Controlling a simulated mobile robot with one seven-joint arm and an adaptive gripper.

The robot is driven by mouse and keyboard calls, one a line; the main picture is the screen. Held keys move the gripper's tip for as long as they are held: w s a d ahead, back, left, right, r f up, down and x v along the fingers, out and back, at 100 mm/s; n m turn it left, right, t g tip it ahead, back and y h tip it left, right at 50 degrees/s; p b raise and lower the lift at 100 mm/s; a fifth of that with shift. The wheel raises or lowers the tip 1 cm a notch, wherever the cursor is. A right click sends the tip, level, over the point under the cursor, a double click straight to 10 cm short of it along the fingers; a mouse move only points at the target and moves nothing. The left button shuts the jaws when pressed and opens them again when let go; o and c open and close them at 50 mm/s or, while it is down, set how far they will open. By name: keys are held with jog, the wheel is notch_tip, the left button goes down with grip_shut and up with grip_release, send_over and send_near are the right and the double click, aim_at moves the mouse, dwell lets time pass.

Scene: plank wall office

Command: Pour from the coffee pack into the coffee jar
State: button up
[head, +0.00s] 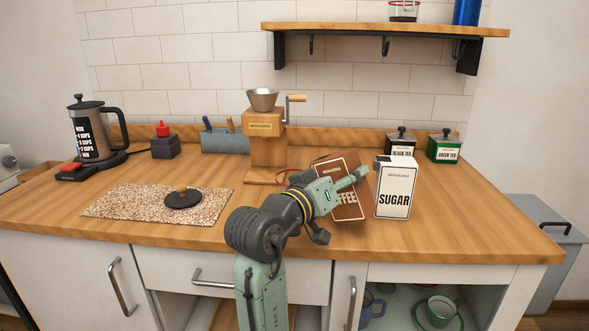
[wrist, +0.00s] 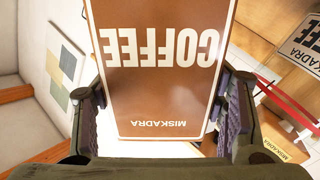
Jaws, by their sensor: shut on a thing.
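The coffee pack (head: 349,206) is a brown box with a white border and white COFFEE lettering. In the head view it leans slightly, partly hidden by my gripper (head: 350,181), left of the sugar pack. In the wrist view the pack (wrist: 165,88) fills the middle, its lettering upside down, with the fingers of my gripper (wrist: 163,112) shut on its two sides. I cannot tell whether its base touches the counter. A second COFFEE label (wrist: 303,52) shows at the wrist view's right edge, perhaps the coffee jar. No coffee jar is clearly visible in the head view.
A white sugar pack (head: 394,190) stands close right of the coffee pack. Black tea (head: 401,146) and green tea (head: 444,149) jars stand behind. A wooden grinder (head: 267,148) stands behind and left.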

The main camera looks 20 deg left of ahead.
aim_at(330, 156)
jog(key=shift+a+r, duration=0.1)
jog(key=shift+w+a+r+n+p, duration=0.1)
jog(key=shift+a+r+n+p, duration=0.35)
jog(key=shift+r+p, duration=0.35)
jog(key=shift+w+a+r+n+p, duration=0.1)
jog(key=shift+a+r+n+p, duration=0.15)
jog(key=shift+r+n+p, duration=0.5)
jog(key=shift+f, duration=0.15)
jog(key=shift+w+a+r+n+p, duration=0.15)
jog(key=shift+r+n+p, duration=0.25)
jog(key=shift+n+p, duration=0.3)
jog(key=shift+a+f+n, duration=0.1)
jog(key=shift+f+n, duration=0.15)
jog(key=shift+n, duration=0.55)
jog(key=shift+a+r+n+p, duration=0.3)
jog(key=shift+r+n+p, duration=0.4)
jog(key=shift+n+p, duration=0.65)
dwell(1.2)
